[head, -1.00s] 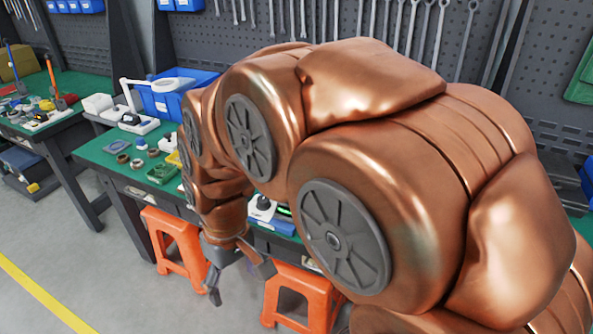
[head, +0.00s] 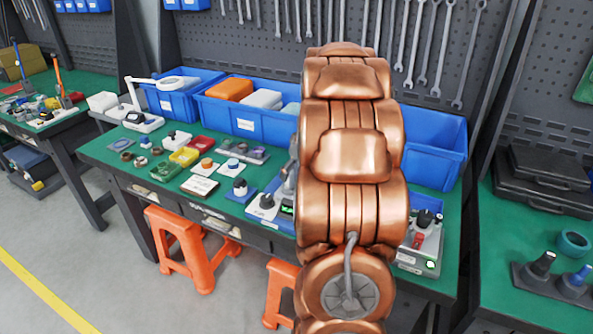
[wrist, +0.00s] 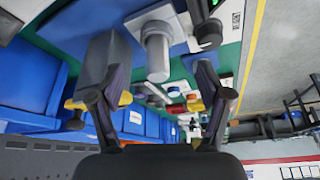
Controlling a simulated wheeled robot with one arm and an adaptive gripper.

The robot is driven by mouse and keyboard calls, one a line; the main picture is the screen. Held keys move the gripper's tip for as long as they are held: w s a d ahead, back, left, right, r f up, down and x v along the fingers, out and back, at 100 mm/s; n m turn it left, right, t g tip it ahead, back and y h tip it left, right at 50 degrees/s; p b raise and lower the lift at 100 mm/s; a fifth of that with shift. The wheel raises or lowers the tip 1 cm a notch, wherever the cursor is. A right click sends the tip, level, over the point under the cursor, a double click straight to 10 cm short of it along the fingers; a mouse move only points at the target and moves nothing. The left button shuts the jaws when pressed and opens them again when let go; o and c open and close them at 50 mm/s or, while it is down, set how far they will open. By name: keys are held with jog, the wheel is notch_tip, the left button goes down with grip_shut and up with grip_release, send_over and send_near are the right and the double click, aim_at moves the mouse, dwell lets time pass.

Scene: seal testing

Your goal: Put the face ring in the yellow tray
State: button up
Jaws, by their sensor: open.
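The yellow tray (head: 184,156) lies on the green bench top in the head view, between a green tray (head: 165,171) and a red one (head: 202,142). Several small rings lie left of it, among them a dark ring (head: 121,144) and a brownish ring (head: 140,161). I cannot tell which is the face ring. My gripper (wrist: 157,72) is open in the wrist view, its two fingers apart. A grey cylinder on a bench fixture (wrist: 157,50) shows between the fingers, with no visible grip on it. In the head view my arm hides the gripper.
Blue bins (head: 250,118) line the bench's back. A magnifier lamp (head: 150,90) stands at the left end. Small fixtures, such as one with a black knob (head: 240,188), crowd the front middle. Orange stools (head: 185,245) stand below. Another bench (head: 490,260) is at right.

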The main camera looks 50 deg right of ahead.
aim_at(292, 179)
jog(key=shift+d+f, duration=0.2)
jog(key=shift+d, duration=0.05)
jog(key=shift+p+x, duration=0.9)
jog(key=shift+x, duration=2.8)
jog(key=shift+w, duration=0.1)
jog(key=shift+c, duration=0.4)
jog(key=shift+r, duration=0.1)
jog(key=c, duration=1.2)
